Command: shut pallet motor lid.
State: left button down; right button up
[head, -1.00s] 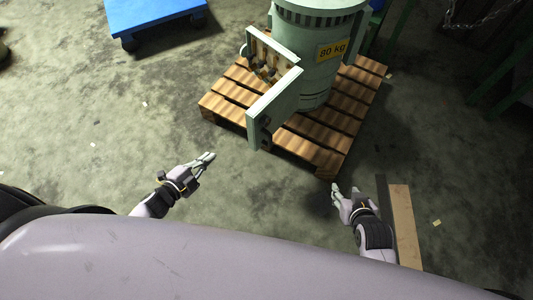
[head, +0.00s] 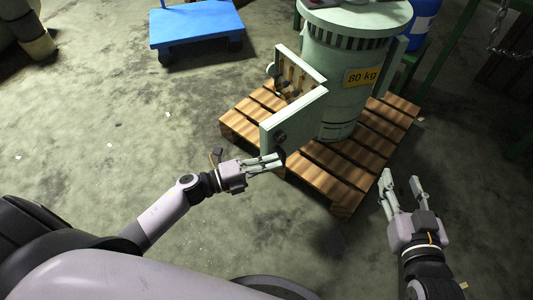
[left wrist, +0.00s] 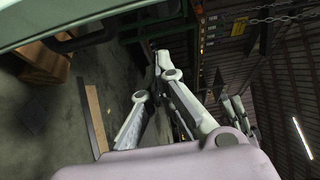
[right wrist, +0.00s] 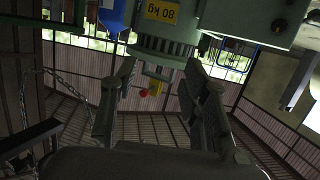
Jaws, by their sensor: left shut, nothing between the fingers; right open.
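The pale green motor (head: 340,70) with its yellow "80 kg" label stands upright on a wooden pallet (head: 375,150). The lid (head: 295,122) of its terminal box stands swung open, and the box interior (head: 293,75) shows behind it. My left gripper (head: 281,160) is shut and empty, its fingertips close to the lid's lower edge; I cannot tell if they touch. A pale green panel edge (left wrist: 70,18) crosses the top left of the left wrist view. My right gripper (head: 401,178) is open and empty, right of the pallet's front corner. The right wrist view shows the motor (right wrist: 165,45) beyond its fingers.
A blue cart (head: 197,25) stands at the back left. A blue drum (head: 423,22) and a green frame with a chain (head: 497,30) are at the back right. A wooden plank (left wrist: 95,118) lies on the floor. The floor left of the pallet is clear.

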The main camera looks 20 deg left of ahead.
aim_at(266, 153)
pick_arm(q)
jog(key=shift+w+a+b, duration=0.55)
jog(key=shift+w+a, duration=0.7)
jog(key=shift+w, duration=0.2)
pick_arm(e)
jog(key=shift+w+a+r+t+y, duration=0.2)
jog(key=shift+r+t, duration=0.35)
jog(key=shift+r, duration=0.4)
jog(key=shift+w+a+r+t+y, duration=0.1)
jog(key=shift+a+r+t+y, duration=0.1)
jog(key=shift+r+t, duration=0.6)
jog(key=shift+w+a+r+t+y, duration=0.2)
jog(key=shift+r+t, duration=0.15)
jog(key=shift+r, duration=0.8)
